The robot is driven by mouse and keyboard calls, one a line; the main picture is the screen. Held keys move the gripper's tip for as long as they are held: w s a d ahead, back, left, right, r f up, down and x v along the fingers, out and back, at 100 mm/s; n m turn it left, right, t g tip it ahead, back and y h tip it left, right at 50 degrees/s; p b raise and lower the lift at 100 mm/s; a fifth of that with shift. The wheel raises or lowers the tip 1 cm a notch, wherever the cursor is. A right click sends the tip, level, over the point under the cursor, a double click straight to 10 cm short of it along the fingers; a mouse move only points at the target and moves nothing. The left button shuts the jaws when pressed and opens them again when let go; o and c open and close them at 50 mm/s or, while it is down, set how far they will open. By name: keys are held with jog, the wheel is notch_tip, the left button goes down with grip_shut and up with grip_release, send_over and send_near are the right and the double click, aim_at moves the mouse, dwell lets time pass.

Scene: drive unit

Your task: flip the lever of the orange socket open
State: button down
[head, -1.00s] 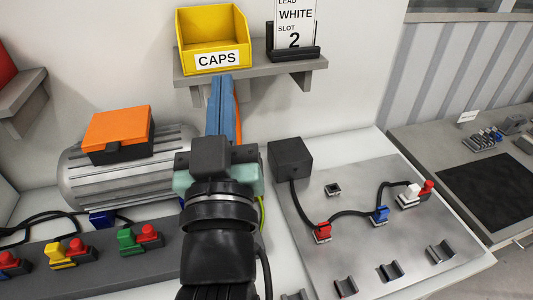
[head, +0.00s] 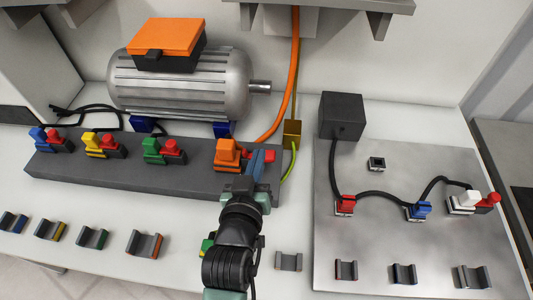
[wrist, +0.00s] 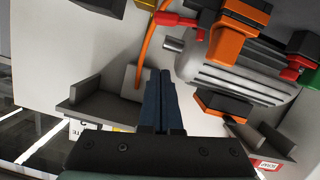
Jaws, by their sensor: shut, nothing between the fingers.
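The orange socket (head: 229,151) is at the right end of the dark grey block, with a red lever part (head: 268,156) sticking out on its right. In the wrist view the orange socket (wrist: 238,35) is at the top, with the red part (wrist: 176,19) reaching left from it. In the wrist view my gripper (wrist: 157,75) is shut and empty, with the fingertips below the red part. I cannot tell whether they touch it.
The dark grey block (head: 60,165) also carries blue, yellow and green sockets with red parts. A grey motor (head: 180,90) stands behind. An orange cable (head: 285,95) and a brass piece (head: 292,132) are close right of the socket. A metal plate (head: 400,250) lies further right.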

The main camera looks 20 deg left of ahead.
aim_at(270, 154)
jog(key=shift+w+f+p, duration=0.2)
jog(key=shift+w+f, duration=0.85)
jog(key=shift+f, duration=0.2)
jog(key=shift+w+f+p, duration=0.2)
jog(key=shift+w+f, duration=0.85)
jog(key=shift+f, duration=0.2)
jog(key=shift+f+m+y, duration=0.3)
jog(key=shift+f+m, duration=0.05)
jog(key=shift+m, duration=0.15)
jog(key=shift+w+d+f+b, duration=0.1)
jog(key=shift+d+f+b, duration=0.2)
jog(key=shift+f+b, duration=0.1)
jog(key=shift+d+r, duration=0.1)
jog(key=shift+d, duration=0.05)
